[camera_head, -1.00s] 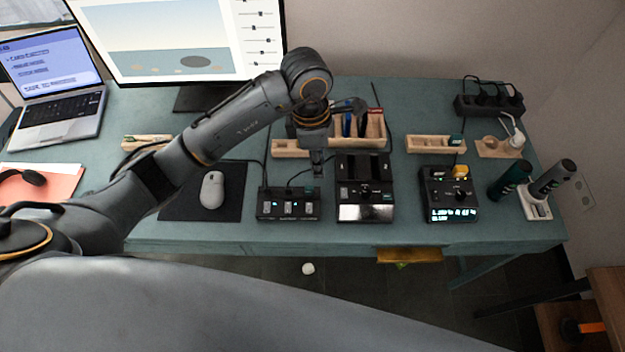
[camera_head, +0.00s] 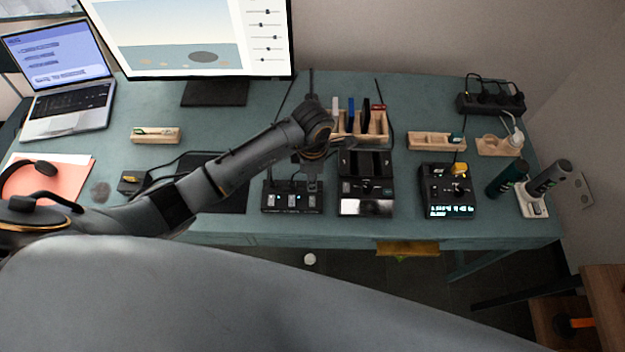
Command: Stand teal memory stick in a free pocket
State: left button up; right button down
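My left arm comes in from the left. Its gripper (camera_head: 312,184) points down at the right end of a black hub (camera_head: 291,208) with several lit slots. The fingers are small and dark, and I cannot tell whether they are open, shut or holding something. A small dark teal piece (camera_head: 456,137) stands at the right end of a wooden pocket holder (camera_head: 425,143); I cannot tell if it is the teal memory stick. The rest of that holder looks empty. Another wooden holder (camera_head: 158,138) at the left has a green and white piece in it. My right gripper is out of view.
A black two-slot dock (camera_head: 365,208) stands close right of the hub. A wooden rack (camera_head: 375,133) with upright coloured items is behind it. A black device (camera_head: 448,205) with a lit display stands further right. Monitor and laptop (camera_head: 68,95) fill the back left.

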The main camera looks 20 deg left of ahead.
pick_arm(q)
jog(key=shift+f, duration=0.9)
jog(key=shift+c, duration=0.4)
grip_shut()
jog(key=shift+r, duration=0.1)
